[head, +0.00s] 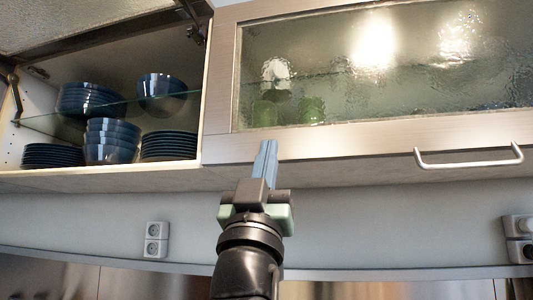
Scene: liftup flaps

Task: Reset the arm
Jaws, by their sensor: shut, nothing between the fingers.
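My gripper (265,147) is raised in the middle of the head view, fingers pointing up and held together with nothing between them. In the picture its tips overlap the lower frame of the closed glass flap (380,140). I cannot tell whether they touch it. My arm comes up from the bottom edge behind the gripper. The flap has textured glass and a pale bar handle (470,161) at lower right. To the left, another cabinet (103,173) stands open with its flap (80,22) lifted.
Blue bowls (111,140) and stacked plates (52,155) stand in the open cabinet, with more bowls on its glass shelf (125,108). Green items (311,108) show blurred behind the closed glass. Wall sockets (155,240) sit below. The wall space beside my arm looks clear.

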